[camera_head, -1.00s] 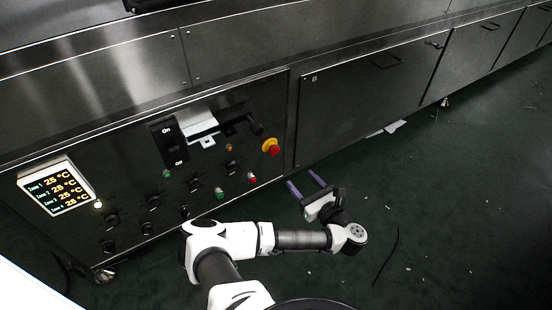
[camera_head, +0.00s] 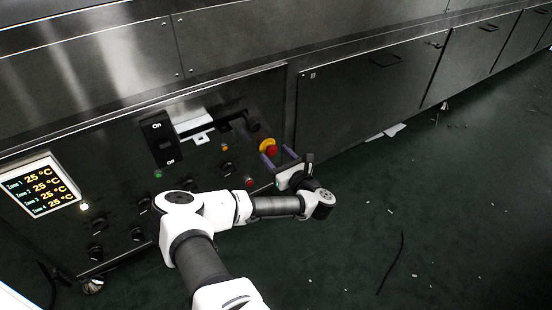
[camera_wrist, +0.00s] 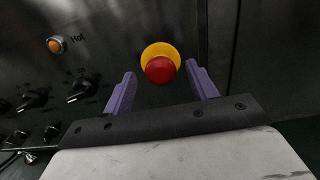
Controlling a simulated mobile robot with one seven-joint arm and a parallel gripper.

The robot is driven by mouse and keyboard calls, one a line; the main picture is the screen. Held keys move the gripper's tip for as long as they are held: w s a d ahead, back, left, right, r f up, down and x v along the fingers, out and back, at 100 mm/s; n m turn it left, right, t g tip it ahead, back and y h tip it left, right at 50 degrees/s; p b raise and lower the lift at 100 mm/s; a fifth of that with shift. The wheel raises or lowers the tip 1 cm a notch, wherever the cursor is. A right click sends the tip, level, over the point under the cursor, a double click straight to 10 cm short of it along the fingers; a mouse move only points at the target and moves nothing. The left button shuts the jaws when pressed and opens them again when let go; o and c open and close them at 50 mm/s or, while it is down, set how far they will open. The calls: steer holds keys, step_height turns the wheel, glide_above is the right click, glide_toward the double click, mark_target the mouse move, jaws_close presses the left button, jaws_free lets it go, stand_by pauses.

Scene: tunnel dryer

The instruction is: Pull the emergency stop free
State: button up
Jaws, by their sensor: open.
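The emergency stop is a red button on a yellow round base (camera_head: 268,146), at the right end of the dark control panel in the head view. In the wrist view the red emergency stop (camera_wrist: 160,69) lies ahead, between and beyond the two purple fingertips. My gripper (camera_head: 279,155) is open and empty, with its fingers pointing at the button from just below. In the wrist view my gripper (camera_wrist: 161,78) has a finger on each side of the button, with gaps showing. I cannot tell the exact depth left between fingertips and button.
An orange lamp marked Hot (camera_wrist: 57,44) and black knobs (camera_wrist: 82,87) are left of the button. A lit temperature display (camera_head: 40,186) and an On/Off switch (camera_head: 159,140) are further left. The floor (camera_head: 420,220) at right is mostly clear.

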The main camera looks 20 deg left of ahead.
steer(key=shift+w+a, duration=0.25)
steer(key=shift+a, duration=0.1)
steer(key=shift+c, duration=0.2)
jaws_close()
steer(key=shift+s+d+r+p, duration=0.1)
steer(key=shift+s+d+p, duration=0.05)
steer(key=shift+p, duration=0.35)
steer(key=shift+s+d+p, duration=0.2)
steer(key=shift+d+p, duration=0.15)
steer(key=shift+p, duration=0.15)
steer(key=shift+s+d, duration=0.1)
steer(key=shift+f, duration=0.2)
